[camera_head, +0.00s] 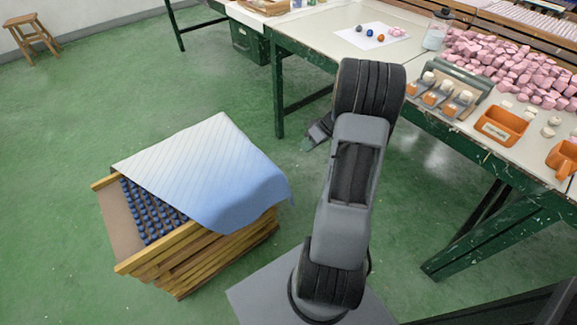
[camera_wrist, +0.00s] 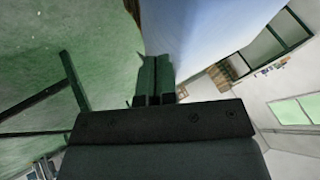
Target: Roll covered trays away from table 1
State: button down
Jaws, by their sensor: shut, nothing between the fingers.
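A stack of yellow-edged wooden trays (camera_head: 190,262) stands at left on the green floor. Its top tray holds rows of small blue pieces. A white-to-blue striped cloth (camera_head: 205,165) covers most of the top, leaving the left part bare and hanging over the right side. In the wrist view the cloth (camera_wrist: 205,30) fills the upper middle, close beyond my fingers. My gripper (camera_wrist: 155,62) is shut and empty. In the head view my gripper (camera_head: 308,143) is partly hidden behind my arm, right of the stack. I cannot tell which table is table 1.
A green-legged table (camera_head: 300,40) runs along the right, with pink pieces (camera_head: 505,60), an orange bin (camera_head: 500,126) and a paper sheet with coloured balls (camera_head: 378,37). A wooden stool (camera_head: 32,38) stands far left. Floor left of and behind the stack is clear.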

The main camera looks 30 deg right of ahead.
jog(key=w+a+f+b, duration=0.2)
jog(key=a+f, duration=0.6)
jog(key=shift+w+a+b, duration=0.3)
jog(key=shift+a+b, duration=0.05)
jog(key=shift+b, duration=0.05)
jog(key=shift+f, duration=0.15)
